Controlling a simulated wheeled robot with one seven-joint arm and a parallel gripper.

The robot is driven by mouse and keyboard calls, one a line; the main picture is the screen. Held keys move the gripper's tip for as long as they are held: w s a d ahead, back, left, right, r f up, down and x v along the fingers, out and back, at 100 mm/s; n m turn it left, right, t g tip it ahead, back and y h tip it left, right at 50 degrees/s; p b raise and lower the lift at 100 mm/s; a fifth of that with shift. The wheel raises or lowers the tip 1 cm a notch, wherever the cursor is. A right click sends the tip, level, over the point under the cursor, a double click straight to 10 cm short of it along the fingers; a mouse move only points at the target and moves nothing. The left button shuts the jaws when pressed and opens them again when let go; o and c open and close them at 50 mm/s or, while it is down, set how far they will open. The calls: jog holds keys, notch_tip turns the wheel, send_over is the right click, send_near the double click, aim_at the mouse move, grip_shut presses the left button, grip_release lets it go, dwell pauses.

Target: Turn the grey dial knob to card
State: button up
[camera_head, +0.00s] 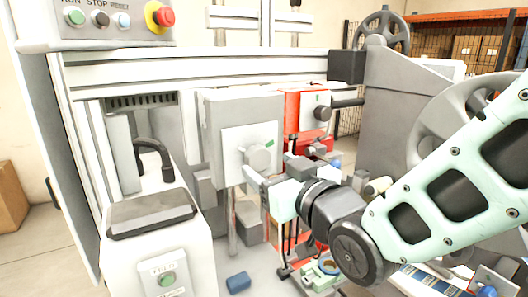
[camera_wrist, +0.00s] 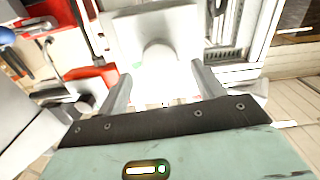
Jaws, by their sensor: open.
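The grey dial knob (camera_head: 260,158) is round and sits on a pale plate (camera_head: 232,150) on the front of a grey box (camera_head: 222,104). A small green mark (camera_head: 269,143) is on the plate at the knob's upper right. My gripper (camera_head: 262,179) is open just in front of the plate, close below the knob. In the wrist view the knob (camera_wrist: 158,55) lies between and beyond the two spread fingers (camera_wrist: 160,80), and nothing is held. Glare washes out the area between the fingers, so contact and any card label cannot be read.
A red unit (camera_head: 292,108) with a black-handled lever (camera_head: 345,102) stands right of the box. A white cabinet with a dark-topped lid (camera_head: 150,212) stands at left. A blue block (camera_head: 238,282) lies below. A button panel (camera_head: 100,22) is at upper left.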

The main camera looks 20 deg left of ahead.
aim_at(261, 160)
jog(key=shift+p+x, duration=0.45)
jog(key=shift+x, duration=1.55)
jog(key=c, duration=1)
jog(key=shift+f+b, duration=0.1)
jog(key=shift+b, duration=0.3)
